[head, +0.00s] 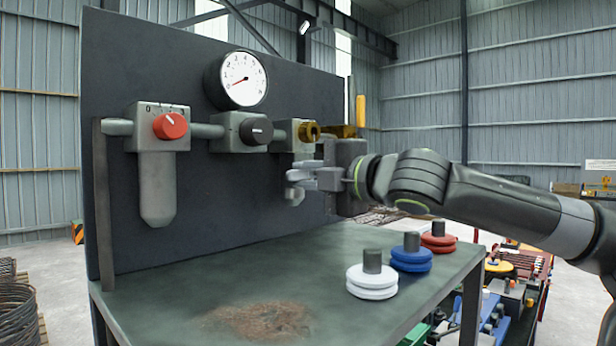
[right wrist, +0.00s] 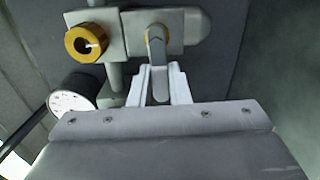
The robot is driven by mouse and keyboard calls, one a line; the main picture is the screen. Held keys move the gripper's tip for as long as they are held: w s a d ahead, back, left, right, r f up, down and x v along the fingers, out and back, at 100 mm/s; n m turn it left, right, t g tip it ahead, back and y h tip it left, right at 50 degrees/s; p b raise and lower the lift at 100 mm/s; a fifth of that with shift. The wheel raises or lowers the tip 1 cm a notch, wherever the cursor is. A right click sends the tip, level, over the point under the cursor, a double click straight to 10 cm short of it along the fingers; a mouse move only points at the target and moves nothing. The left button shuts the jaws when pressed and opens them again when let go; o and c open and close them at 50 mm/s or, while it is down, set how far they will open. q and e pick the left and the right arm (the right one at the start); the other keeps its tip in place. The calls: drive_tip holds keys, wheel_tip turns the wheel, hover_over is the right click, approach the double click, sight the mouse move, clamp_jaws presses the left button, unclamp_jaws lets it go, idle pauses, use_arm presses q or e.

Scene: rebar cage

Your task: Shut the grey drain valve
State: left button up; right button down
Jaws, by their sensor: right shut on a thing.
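The grey drain valve (right wrist: 158,62) shows in the right wrist view as a grey lever with a yellowish collar at its top, on a grey block. My right gripper (right wrist: 158,88) has its two pale fingers on either side of the lever and is shut on it. In the head view my right gripper (head: 296,184) reaches in from the right, in front of the dark panel below the brass knob. It hides most of the drain valve there. My left gripper is not in view.
The panel (head: 240,190) carries a gauge (head: 242,80), a red knob (head: 170,125), a black knob (head: 257,131), a brass knob (head: 309,131) and an upright yellow handle (head: 360,111). White (head: 372,281), blue (head: 411,256) and red (head: 438,240) disc stacks stand on the bench.

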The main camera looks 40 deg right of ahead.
drive_tip(key=shift+r+m, duration=0.1)
drive_tip(key=shift+m, duration=0.2)
idle(0.4)
drive_tip(key=c, duration=1.4)
unclamp_jaws()
drive_tip(key=shift+o, duration=0.2)
drive_tip(key=shift+s+b, duration=0.15)
drive_tip(key=shift+b, duration=0.25)
drive_tip(key=s+d+b, duration=0.1)
drive_tip(key=s+b, duration=1.1)
drive_tip(key=s, duration=0.5)
drive_tip(key=shift+d, duration=0.3)
